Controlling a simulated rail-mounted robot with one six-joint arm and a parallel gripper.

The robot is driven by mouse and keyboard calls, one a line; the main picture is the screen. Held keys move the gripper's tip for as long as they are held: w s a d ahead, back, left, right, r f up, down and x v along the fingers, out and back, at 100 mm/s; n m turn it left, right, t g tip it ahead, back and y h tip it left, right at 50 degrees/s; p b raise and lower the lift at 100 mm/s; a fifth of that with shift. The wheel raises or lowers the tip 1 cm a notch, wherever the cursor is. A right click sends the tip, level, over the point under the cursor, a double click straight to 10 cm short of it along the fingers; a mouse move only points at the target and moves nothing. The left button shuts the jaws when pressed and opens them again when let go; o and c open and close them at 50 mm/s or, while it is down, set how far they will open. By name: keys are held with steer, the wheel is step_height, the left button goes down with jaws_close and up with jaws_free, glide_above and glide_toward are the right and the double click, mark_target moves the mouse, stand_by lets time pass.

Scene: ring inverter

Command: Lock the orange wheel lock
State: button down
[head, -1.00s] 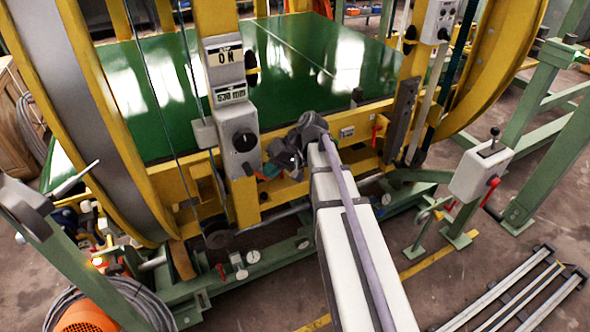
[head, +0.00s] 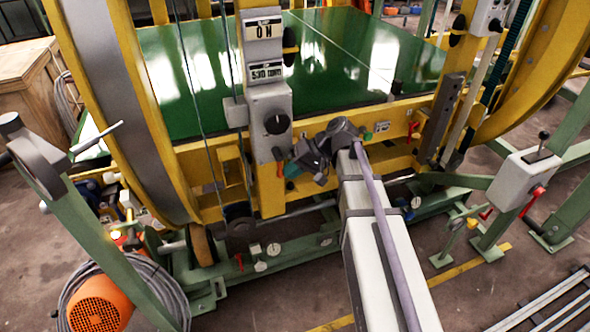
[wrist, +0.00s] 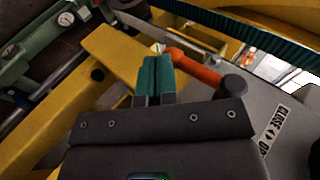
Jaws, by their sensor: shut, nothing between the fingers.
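An orange lever (wrist: 195,64) with a dark round pivot lies just right of and beyond my fingertips in the wrist view. It is mounted on a grey plate with a printed double-arrow label (wrist: 274,130). I take it for the wheel lock, but the pictures do not confirm this. My gripper (wrist: 157,72) has teal fingers, closed together and empty; I cannot tell whether they touch the lever.
A yellow ring frame (head: 118,90) surrounds a green table (head: 330,75). A red handle (head: 412,131) is right of my wrist. A grey lever box (head: 530,176) stands farther right. An orange motor (head: 98,303) sits lower left. Open floor lies at the front.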

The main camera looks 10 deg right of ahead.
steer(key=shift+a+f, duration=0.15)
steer(key=shift+a, duration=0.05)
stand_by(0.5)
steer(key=shift+s+d, duration=0.1)
steer(key=s+d, duration=0.1)
steer(key=d, duration=1.3)
steer(key=shift+s+a, duration=0.1)
